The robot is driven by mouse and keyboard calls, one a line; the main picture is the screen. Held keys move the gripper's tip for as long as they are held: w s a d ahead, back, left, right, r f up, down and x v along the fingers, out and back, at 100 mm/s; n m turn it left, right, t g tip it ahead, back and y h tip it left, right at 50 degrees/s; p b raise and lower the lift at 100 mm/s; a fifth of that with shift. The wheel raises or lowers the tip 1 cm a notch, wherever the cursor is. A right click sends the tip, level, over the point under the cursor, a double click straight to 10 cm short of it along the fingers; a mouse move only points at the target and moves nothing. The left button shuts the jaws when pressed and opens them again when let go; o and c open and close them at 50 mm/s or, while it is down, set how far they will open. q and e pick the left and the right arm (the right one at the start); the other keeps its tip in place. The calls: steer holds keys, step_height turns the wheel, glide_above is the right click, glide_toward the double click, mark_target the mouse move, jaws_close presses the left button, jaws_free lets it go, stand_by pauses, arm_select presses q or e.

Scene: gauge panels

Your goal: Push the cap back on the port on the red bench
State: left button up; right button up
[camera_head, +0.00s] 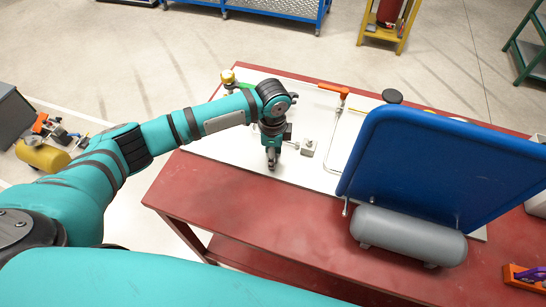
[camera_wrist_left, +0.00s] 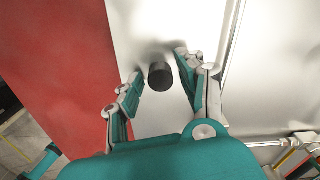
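The red bench (camera_head: 240,208) carries a flat white panel (camera_head: 215,148). My left gripper (camera_head: 271,162) points down over the left part of this panel. In the left wrist view the left gripper (camera_wrist_left: 159,70) is open. A short black cylinder (camera_wrist_left: 160,76), which looks like the cap, stands between its fingertips. Small gaps seem to show on both sides of it. Whether it sits on a port or just on the panel cannot be told. In the head view the gripper hides it. My right gripper is in neither view.
A small grey fitting (camera_head: 308,147) stands just right of the gripper. A pipe with an orange-handled valve (camera_head: 334,91) runs beyond it. A large tilted blue board (camera_head: 440,160) and a grey tank (camera_head: 408,236) fill the bench's right. The front left strip of the bench is clear.

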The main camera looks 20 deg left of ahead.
arm_select(q)
steer(key=c, duration=0.5)
steer(key=shift+r, duration=0.1)
steer(key=shift+r, duration=0.4)
steer(key=shift+s+d+r+b, duration=0.2)
steer(key=shift+r+b, duration=0.15)
steer(key=shift+r, duration=0.3)
steer(key=shift+s+d+r+b, duration=0.15)
steer(key=shift+r+b, duration=0.2)
steer(key=shift+r, duration=0.25)
steer(key=s+d, duration=0.2)
steer(key=s, duration=0.2)
steer(key=s+d+r+b, duration=0.1)
steer(key=s+d, duration=0.2)
steer(key=s, duration=0.1)
steer(key=s+d+b, duration=0.1)
steer(key=s+d, duration=0.2)
steer(key=s, duration=0.1)
steer(key=shift+s+d+r, duration=0.2)
steer(key=shift+s+r, duration=0.05)
steer(key=shift+r, duration=0.05)
